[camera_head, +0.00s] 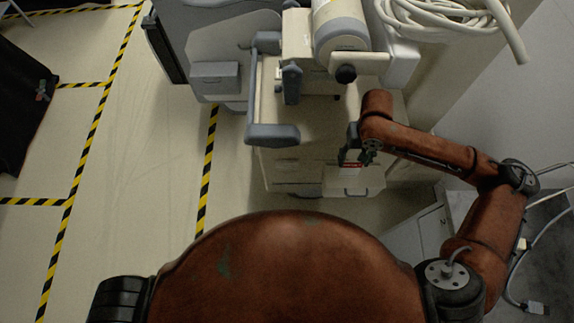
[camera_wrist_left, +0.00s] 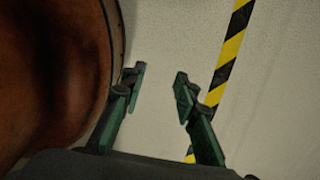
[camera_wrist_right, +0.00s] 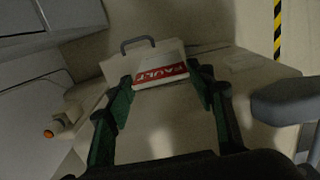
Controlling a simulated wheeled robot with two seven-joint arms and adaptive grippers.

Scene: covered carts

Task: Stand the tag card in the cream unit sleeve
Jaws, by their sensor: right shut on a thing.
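The tag card (camera_wrist_right: 160,75) is white with a red band reading FAULT. My right gripper (camera_wrist_right: 158,80) is shut on it, with one finger at each side. In the head view a red bit of the card (camera_head: 352,165) shows below my right gripper (camera_head: 353,152), over the front of the cream unit (camera_head: 280,170). I cannot make out the sleeve clearly; the card and gripper cover part of the unit's front. My left gripper (camera_wrist_left: 160,85) is open and empty above bare floor, and out of sight in the head view.
A cream drawer or ledge with a grey handle (camera_head: 357,192) juts from the unit's front below the card. A grey push handle (camera_head: 272,134) stands to its left. Striped floor at left is free.

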